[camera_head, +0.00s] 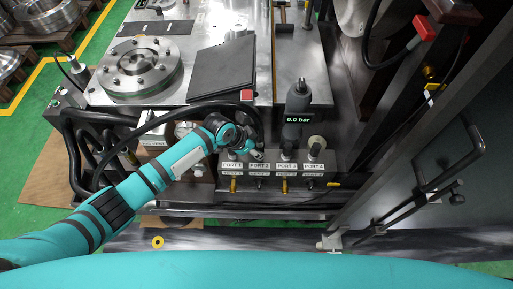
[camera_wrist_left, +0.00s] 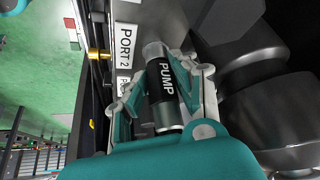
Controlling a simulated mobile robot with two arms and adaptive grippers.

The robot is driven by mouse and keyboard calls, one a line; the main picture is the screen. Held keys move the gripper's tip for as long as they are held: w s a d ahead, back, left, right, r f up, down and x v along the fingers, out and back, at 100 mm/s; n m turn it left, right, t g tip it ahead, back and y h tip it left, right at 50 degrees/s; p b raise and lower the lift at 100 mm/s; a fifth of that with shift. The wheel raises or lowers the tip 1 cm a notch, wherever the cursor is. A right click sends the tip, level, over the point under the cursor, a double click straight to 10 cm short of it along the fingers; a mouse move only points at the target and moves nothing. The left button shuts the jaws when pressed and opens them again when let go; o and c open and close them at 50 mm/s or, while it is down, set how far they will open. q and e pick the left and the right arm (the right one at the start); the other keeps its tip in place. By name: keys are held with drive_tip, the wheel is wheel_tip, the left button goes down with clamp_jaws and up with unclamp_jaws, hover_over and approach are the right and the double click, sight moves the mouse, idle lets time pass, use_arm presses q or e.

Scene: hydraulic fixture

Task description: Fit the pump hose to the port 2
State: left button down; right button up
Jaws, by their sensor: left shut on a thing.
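My left gripper (camera_head: 257,153) is at the manifold block, just above the PORT 2 label (camera_head: 259,167). In the left wrist view, the gripper (camera_wrist_left: 165,85) is shut on the pump hose's black connector (camera_wrist_left: 166,76), marked PUMP, with bare metal at both ends. One finger lies on each side of it. The connector's far metal end is close to the manifold beside the PORT 2 label (camera_wrist_left: 125,45). I cannot tell whether it is seated in the port. The port opening is hidden. My right gripper is not in view.
Another fitting (camera_head: 316,147) stands at PORT 4. Black hoses (camera_head: 85,140) loop at the left. A dark panel (camera_head: 222,72) lies behind on the metal table.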

use_arm(q)
drive_tip(key=shift+f, duration=0.1)
drive_tip(key=c, duration=1)
unclamp_jaws()
drive_tip(key=shift+o, duration=0.2)
wheel_tip(320, 180, up, 8)
drive_tip(key=p, duration=0.5)
drive_tip(key=shift+f+b, duration=0.3)
drive_tip(key=shift+b, duration=0.3)
drive_tip(key=s+a+r+n+t+y+p, duration=0.1)
drive_tip(key=s+a+r+n+y, duration=0.1)
drive_tip(key=s+a+r+n, duration=0.3)
drive_tip(key=s+a+r+n+t+y+p, duration=0.2)
drive_tip(key=s+a+r+n, duration=0.4)
drive_tip(key=a+r, duration=0.4)
drive_tip(key=a+n+y, duration=0.1)
drive_tip(key=a, duration=0.2)
drive_tip(key=shift+p, duration=0.3)
